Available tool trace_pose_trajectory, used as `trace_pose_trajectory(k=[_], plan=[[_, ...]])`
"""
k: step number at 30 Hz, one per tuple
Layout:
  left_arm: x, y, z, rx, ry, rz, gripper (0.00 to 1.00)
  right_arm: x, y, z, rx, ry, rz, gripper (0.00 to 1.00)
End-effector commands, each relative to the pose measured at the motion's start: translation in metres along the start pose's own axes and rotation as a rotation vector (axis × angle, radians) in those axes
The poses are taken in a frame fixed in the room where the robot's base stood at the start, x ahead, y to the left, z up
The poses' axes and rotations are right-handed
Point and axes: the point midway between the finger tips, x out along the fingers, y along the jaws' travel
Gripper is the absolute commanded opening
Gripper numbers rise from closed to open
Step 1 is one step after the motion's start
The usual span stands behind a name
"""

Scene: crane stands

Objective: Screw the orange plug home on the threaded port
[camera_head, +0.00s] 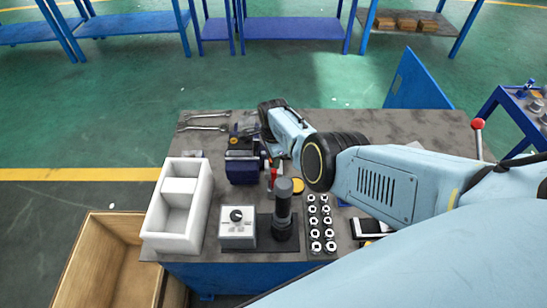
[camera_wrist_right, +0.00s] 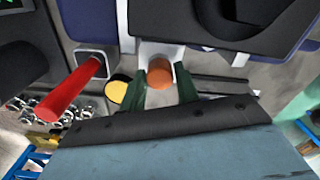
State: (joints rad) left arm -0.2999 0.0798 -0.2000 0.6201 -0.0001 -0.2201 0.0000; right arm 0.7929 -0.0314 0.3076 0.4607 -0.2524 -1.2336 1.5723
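The orange plug (camera_wrist_right: 160,72) shows in the right wrist view as a short round cylinder, end towards the camera, in front of a pale block (camera_wrist_right: 157,50). The threads of the port are hidden. My right gripper (camera_wrist_right: 160,78) has its two dark green fingers on either side of the plug, their tips close to its sides. I cannot tell whether they touch it. In the head view my right arm reaches over the bench to the dark blue fixture (camera_head: 243,165), and the plug cannot be made out. My left gripper is not in view.
A red handle (camera_wrist_right: 68,92) stands left of the fingers in the wrist view, beside a yellow disc (camera_wrist_right: 118,90). On the bench are a white divided tray (camera_head: 165,238), a dark upright cylinder (camera_head: 283,205), a grey box (camera_head: 237,228) and several nuts (camera_head: 314,222). Wrenches (camera_head: 203,122) lie behind.

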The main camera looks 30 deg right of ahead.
Motion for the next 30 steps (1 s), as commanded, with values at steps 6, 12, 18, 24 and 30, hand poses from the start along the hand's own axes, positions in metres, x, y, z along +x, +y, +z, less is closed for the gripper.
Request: trace_pose_trajectory(k=[6, 12, 18, 24, 30], plan=[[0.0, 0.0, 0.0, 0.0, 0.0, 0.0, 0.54, 0.0, 0.0, 0.0, -0.006, 0.0, 0.0, 0.53], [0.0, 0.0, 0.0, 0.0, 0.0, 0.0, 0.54, 0.0, 0.0, 0.0, -0.007, 0.0, 0.001, 0.53], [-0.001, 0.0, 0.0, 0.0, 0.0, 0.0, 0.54, -0.001, 0.0, 0.0, -0.008, 0.0, 0.001, 0.53], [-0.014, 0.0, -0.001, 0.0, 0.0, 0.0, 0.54, -0.014, 0.0, 0.0, -0.008, 0.0, 0.001, 0.53], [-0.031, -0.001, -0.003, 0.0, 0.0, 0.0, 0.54, -0.031, 0.0, 0.0, -0.008, 0.0, 0.001, 0.53]])
